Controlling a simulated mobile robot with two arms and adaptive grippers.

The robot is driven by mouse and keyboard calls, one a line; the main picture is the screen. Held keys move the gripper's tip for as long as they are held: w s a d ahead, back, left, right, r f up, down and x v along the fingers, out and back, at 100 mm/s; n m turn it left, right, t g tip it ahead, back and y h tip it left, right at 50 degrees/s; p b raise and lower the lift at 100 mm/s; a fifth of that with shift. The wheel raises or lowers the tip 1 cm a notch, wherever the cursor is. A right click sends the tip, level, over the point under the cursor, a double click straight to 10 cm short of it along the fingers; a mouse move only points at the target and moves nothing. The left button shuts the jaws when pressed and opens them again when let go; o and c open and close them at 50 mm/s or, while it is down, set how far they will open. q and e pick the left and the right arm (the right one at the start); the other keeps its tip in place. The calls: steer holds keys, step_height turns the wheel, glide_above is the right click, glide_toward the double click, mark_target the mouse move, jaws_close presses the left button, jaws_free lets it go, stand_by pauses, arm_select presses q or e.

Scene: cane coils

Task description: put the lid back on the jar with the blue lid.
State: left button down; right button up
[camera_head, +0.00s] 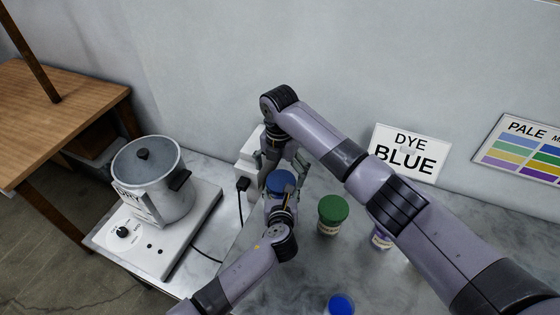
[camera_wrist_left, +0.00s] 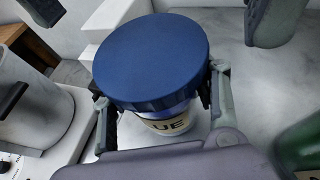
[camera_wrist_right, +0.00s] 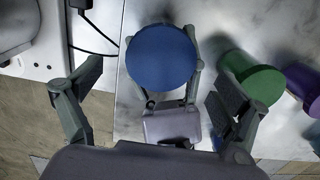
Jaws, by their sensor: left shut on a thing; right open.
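A jar with a dark blue lid (camera_head: 281,183) stands on the marble worktop. In the left wrist view the lid (camera_wrist_left: 152,60) sits on top of the jar, whose label (camera_wrist_left: 180,123) ends in "UE". How tightly it is seated I cannot tell. My left gripper (camera_head: 283,199) is shut on the jar's body below the lid, one finger on each side. My right gripper (camera_head: 279,163) points down over the jar, open and empty. Its fingers stand wide on either side of the lid (camera_wrist_right: 162,57), apart from it.
A green-lidded jar (camera_head: 333,209) stands right of the held jar, a purple jar (camera_head: 381,238) beyond it, partly behind my right arm. A brighter blue round top (camera_head: 340,305) shows at the bottom edge. A pot (camera_head: 152,180) sits on a hotplate (camera_head: 185,238) at left. A "DYE BLUE" sign (camera_head: 408,152) stands behind.

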arm_select(q)
steer(key=shift+r, duration=0.1)
arm_select(e)
steer(key=shift+f, duration=1.25)
steer(key=shift+c, duration=0.3)
steer(key=c, duration=0.7)
arm_select(q)
steer(key=shift+w+d+r, duration=0.1)
steer(key=shift+d+r, duration=0.05)
steer(key=shift+r, duration=0.05)
arm_select(e)
steer(key=c, duration=0.6)
steer(key=o, duration=1.2)
steer(key=shift+s+f, duration=0.1)
steer(key=shift+c, duration=0.2)
arm_select(q)
steer(key=shift+f, duration=0.1)
arm_select(e)
steer(key=shift+r, duration=0.3)
arm_select(q)
steer(key=shift+f, duration=0.1)
arm_select(e)
steer(key=shift+r, duration=2.1)
